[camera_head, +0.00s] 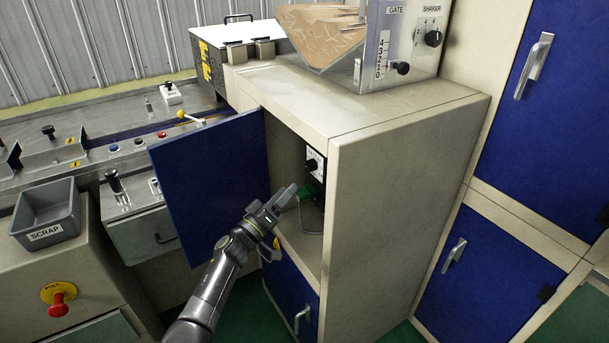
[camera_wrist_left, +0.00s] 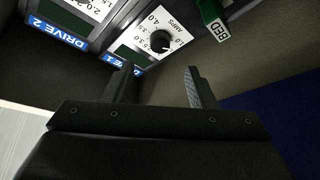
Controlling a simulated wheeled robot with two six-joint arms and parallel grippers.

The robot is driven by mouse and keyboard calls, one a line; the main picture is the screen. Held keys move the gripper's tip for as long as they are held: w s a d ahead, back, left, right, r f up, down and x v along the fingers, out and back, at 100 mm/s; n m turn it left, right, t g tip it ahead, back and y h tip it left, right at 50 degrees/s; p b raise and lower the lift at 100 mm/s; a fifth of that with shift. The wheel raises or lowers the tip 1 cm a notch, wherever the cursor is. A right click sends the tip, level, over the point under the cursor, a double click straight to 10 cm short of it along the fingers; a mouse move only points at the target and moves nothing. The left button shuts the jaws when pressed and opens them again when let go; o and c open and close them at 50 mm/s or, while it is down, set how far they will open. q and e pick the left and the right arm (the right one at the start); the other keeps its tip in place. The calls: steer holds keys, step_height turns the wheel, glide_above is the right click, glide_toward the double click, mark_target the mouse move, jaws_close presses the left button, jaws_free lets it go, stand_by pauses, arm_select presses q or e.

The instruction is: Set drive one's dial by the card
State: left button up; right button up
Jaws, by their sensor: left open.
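Drive one's dial shows in the left wrist view as a black round knob (camera_wrist_left: 160,42) on a white scale marked AMPS. A blue label ending in "1" is partly hidden by a finger at its lower left. In the head view a white dial plate (camera_head: 314,163) shows inside the open cabinet. My left gripper (camera_head: 296,192) reaches into the cabinet opening. In its wrist view the left gripper (camera_wrist_left: 158,82) is open, nothing between its fingers, with the knob beyond the fingertips, apparently apart. The knob's setting is too small to read. I cannot make out a card.
The blue cabinet door (camera_head: 207,178) stands open left of the arm. A DRIVE 2 label (camera_wrist_left: 58,33) is left of the dial. A grey SCRAP bin (camera_head: 47,213) stands at far left.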

mark_target(308, 167)
arm_select(q)
steer(key=b+x, duration=0.3)
steer(key=x, duration=0.4)
steer(key=shift+w+d, duration=0.25)
steer(key=shift+w, duration=0.1)
steer(key=shift+w+d+r, duration=0.2)
steer(key=shift+w+d, duration=0.05)
steer(key=shift+w, duration=0.15)
arm_select(e)
steer(key=f, duration=0.1)
steer(key=w+f, duration=0.1)
steer(key=f, duration=0.1)
steer(key=shift+w+d+f, duration=0.1)
steer(key=shift+w+d, duration=0.2)
steer(key=shift+s, duration=0.2)
arm_select(q)
steer(key=c, duration=1)
steer(key=shift+o, duration=0.2)
arm_select(e)
steer(key=shift+s+f, duration=0.1)
steer(key=shift+s, duration=0.05)
